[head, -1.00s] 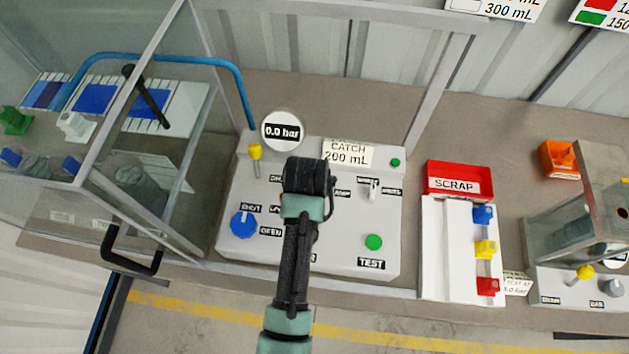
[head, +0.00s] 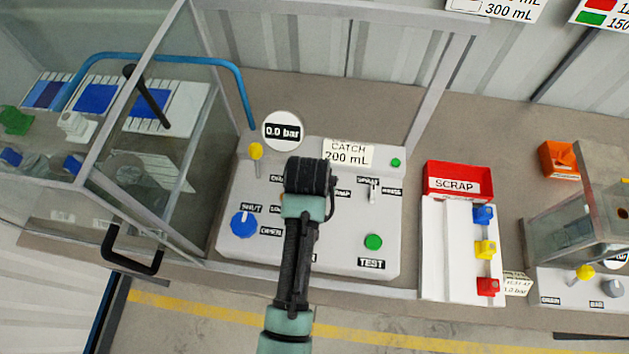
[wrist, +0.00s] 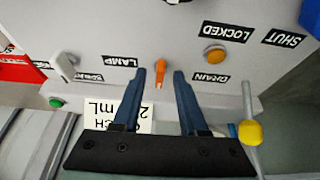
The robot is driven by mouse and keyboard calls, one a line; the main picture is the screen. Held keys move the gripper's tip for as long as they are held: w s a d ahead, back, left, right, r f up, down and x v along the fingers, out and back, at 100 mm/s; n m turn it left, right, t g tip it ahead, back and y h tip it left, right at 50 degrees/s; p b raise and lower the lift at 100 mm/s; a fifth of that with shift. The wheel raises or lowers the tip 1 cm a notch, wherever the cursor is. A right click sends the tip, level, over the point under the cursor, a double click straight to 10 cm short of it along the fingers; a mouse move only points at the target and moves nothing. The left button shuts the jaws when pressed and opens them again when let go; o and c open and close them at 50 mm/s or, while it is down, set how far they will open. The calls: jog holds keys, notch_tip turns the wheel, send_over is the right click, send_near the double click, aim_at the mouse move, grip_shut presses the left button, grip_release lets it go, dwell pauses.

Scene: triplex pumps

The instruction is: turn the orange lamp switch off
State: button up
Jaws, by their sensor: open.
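The orange lamp switch (wrist: 160,74) is a small lever on the grey panel (wrist: 180,25), beside the LAMP label (wrist: 121,61) in the wrist view. My gripper (wrist: 159,80) is open, with one dark blue finger on each side of the lever in that picture. Small gaps show between the lever and both fingers. I cannot tell how far the fingertips are from the panel. In the head view my gripper (head: 308,176) is over the middle of the panel, and the arm hides the switch and the fingers.
A round orange knob (wrist: 214,54) lies right of the switch in the wrist view, a white toggle (wrist: 66,66) left. A yellow-tipped lever (wrist: 250,132) sticks up at the right. The panel also has a blue knob (head: 243,224) and a green TEST button (head: 373,242).

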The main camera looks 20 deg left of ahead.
jog(key=b+v, duration=0.1)
jog(key=v, duration=1.2)
jog(key=shift+f, duration=0.15)
jog(key=w+d+r+m+t, duration=0.15)
jog(key=w+r+t, duration=0.25)
jog(key=r, duration=0.5)
jog(key=w+d+r+t+y, duration=0.15)
jog(key=w+r+t, duration=0.25)
jog(key=r, duration=0.6)
jog(key=w+d+r+m+t+h, duration=0.15)
jog(key=w+r+t, duration=0.25)
jog(key=r, duration=0.5)
jog(key=s+d+r+t, duration=0.2)
jog(key=s+r+t, duration=0.1)
jog(key=r, duration=0.6)
jog(key=s+d+r+t, duration=0.3)
jog(key=s+r+t, duration=0.1)
jog(key=r, duration=0.5)
jog(key=s+d+r+t+h, duration=0.1)
jog(key=s+d+r+t, duration=0.2)
jog(key=r, duration=0.6)
jog(key=shift+s+t+b, duration=0.3)
jog(key=shift+s+t, duration=0.3)
jog(key=shift+s, duration=0.25)
jog(key=shift+d, duration=0.1)
